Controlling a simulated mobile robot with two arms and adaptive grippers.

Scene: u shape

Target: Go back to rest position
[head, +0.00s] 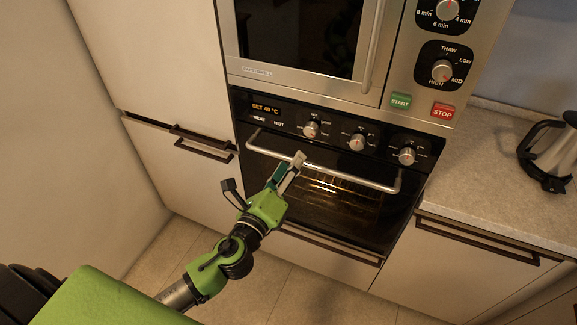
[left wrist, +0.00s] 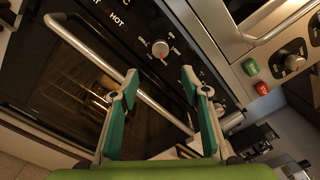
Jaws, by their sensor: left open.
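My left gripper (head: 291,172) is in front of the oven door in the head view, its fingertips near the door's handle bar (head: 345,176). In the left wrist view the gripper (left wrist: 158,85) shows two green-sided fingers spread wide, with nothing held between them. The handle bar (left wrist: 100,62) runs behind the fingers there; I cannot tell whether a finger touches it. The oven door (head: 335,208) appears shut, with a lit interior behind the glass. My right gripper is in neither view.
A microwave (head: 300,40) sits above the oven, with knobs and START and STOP buttons. A counter (head: 490,165) with a kettle (head: 552,155) is at right. Cabinets with dark handles (head: 205,143) flank the oven. Tiled floor (head: 300,295) is open below.

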